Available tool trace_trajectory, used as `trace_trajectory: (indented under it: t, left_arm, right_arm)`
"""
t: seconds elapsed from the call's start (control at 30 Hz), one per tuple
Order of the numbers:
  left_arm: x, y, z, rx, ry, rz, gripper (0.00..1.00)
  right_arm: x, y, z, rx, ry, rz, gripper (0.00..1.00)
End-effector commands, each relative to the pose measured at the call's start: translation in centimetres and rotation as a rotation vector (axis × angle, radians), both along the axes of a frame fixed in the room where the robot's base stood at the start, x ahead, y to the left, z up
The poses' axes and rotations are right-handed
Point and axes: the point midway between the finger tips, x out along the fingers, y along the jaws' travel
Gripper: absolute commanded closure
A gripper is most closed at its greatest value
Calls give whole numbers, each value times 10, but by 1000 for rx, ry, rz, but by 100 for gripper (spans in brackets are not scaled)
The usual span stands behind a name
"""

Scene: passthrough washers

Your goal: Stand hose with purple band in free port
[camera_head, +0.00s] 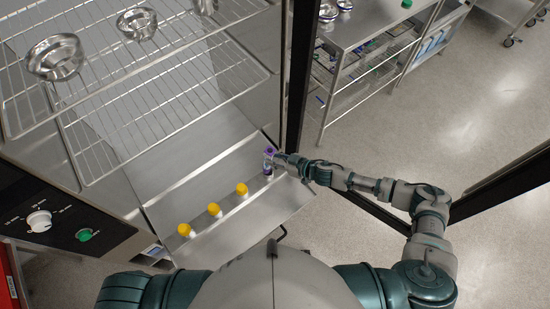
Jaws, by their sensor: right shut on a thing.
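The hose with the purple band (269,152) is at the far right end of the sloped metal panel, below the wire racks. My right gripper (274,158) is shut on it, and the gripper's fingers hide part of it. The hose looks roughly upright, with a dark part below the fingers. Whether its lower end sits in a port is too small to tell. Several hoses or fittings stand in a row along the panel (262,213); three have yellow tops (242,189). My left gripper is out of view.
Wire racks (150,100) above the panel hold metal bowls (55,57). A dark door post (298,75) rises close beside my right gripper. A steel shelf cart (350,60) stands at the upper right. The floor at right is clear.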

Motion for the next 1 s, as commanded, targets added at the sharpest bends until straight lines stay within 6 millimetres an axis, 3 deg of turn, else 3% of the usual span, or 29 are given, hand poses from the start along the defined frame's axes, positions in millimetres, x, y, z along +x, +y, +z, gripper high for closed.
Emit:
trace_trajectory:
  t: [0.07, 0.1, 0.2, 0.77, 0.87, 1.0]
  left_arm:
    - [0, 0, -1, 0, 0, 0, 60]
    - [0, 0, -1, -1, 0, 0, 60]
    - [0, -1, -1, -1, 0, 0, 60]
    - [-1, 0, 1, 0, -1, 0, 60]
    - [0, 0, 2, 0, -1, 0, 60]
    - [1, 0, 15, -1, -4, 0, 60]
  right_arm:
    - [-5, -2, -11, -12, 15, -2, 100]
    - [-5, -2, -10, -12, 15, -2, 63]
    - [-5, -1, -9, -8, 14, -1, 42]
    - [-3, -1, 0, -1, 5, 4, 42]
    - [-3, -1, 8, -2, 2, 4, 42]
    - [-3, -1, 35, -1, 1, 4, 42]
